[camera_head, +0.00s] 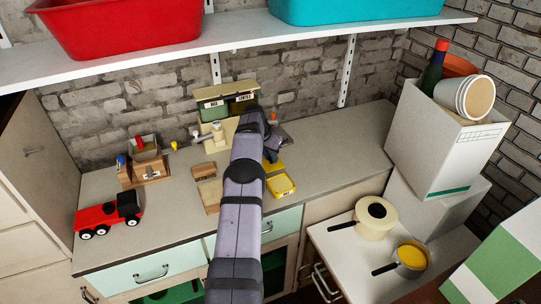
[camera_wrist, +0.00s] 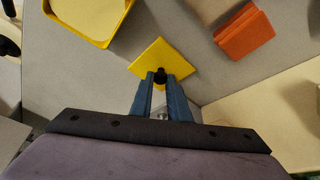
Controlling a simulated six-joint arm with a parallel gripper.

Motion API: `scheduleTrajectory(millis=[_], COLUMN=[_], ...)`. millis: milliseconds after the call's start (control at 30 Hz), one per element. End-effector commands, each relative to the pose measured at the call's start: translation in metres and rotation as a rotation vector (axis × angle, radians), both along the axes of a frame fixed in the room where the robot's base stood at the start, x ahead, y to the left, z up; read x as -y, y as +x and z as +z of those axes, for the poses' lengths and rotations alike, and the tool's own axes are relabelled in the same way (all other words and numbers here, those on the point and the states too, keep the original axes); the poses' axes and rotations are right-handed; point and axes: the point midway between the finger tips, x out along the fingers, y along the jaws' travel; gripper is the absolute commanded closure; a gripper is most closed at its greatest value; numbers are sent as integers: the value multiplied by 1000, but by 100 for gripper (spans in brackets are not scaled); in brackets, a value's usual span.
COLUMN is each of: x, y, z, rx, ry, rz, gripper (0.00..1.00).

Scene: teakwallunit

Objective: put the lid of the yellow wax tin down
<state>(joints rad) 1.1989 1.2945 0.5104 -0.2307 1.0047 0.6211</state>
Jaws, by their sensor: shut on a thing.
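The lid of the yellow wax tin (camera_wrist: 150,57) is a flat yellow square with a dark knob in the middle. My gripper (camera_wrist: 160,80) is shut on that knob in the wrist view. In the head view the lid (camera_head: 277,167) shows partly behind my arm, just beyond the tin. I cannot tell whether it touches the counter. The yellow wax tin (camera_head: 281,185) stands open on the counter near its front edge, to the right of my arm. Part of its rim shows at the upper left of the wrist view (camera_wrist: 97,41), apart from the lid.
An orange block (camera_wrist: 243,32) lies to the right of the lid in the wrist view. A scale-like unit (camera_head: 227,103) stands at the back, and a wooden box (camera_head: 208,190) left of my arm. The counter (camera_head: 335,155) is bare to the right, up to a white box (camera_head: 425,140).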

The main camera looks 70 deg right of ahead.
Motion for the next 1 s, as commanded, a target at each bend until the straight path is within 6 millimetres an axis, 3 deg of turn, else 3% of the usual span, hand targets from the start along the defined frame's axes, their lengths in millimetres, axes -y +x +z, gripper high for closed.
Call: scheduleTrajectory(millis=[200,233,300,767,1000], x=[0,0,0,0,-7], y=[0,0,0,0,2], z=[-5,-4,-3,2,18], rx=[0,0,0,0,1], ry=[0,0,0,0,-2], rz=[0,0,0,0,0], gripper=[100,80,66,66,66])
